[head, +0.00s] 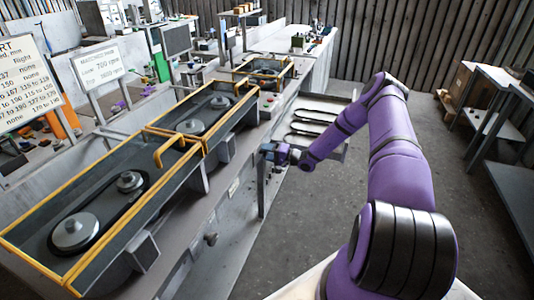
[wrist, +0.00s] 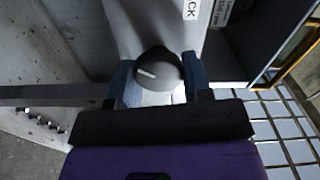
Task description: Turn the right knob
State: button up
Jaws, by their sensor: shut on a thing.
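In the wrist view a round dark grey knob (wrist: 158,68) with a pale pointer line sits between the two bluish fingers of my gripper (wrist: 159,80). The fingers are shut on it, one on each side. The pointer line lies nearly level in the picture, tilted slightly. In the head view my gripper (head: 268,150) is at the front face of the long grey bench, and it hides the knob it holds. Another knob (head: 210,239) sticks out of the bench front lower down and nearer, clear of my gripper.
Yellow-edged housings (head: 205,115) with belts and pulleys stand on the bench (head: 228,172) to the left. White labels (wrist: 191,9) are above the knob. A grey shelf (head: 510,185) stands at right; floor between is clear.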

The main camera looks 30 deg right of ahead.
jog(key=shift+s+f+n, duration=0.1)
jog(key=shift+n, duration=0.4)
jog(key=o, duration=0.9)
jog(key=shift+d, duration=0.1)
jog(key=v, duration=1)
jog(key=shift+s+d, duration=0.2)
jog(key=shift+s, duration=0.1)
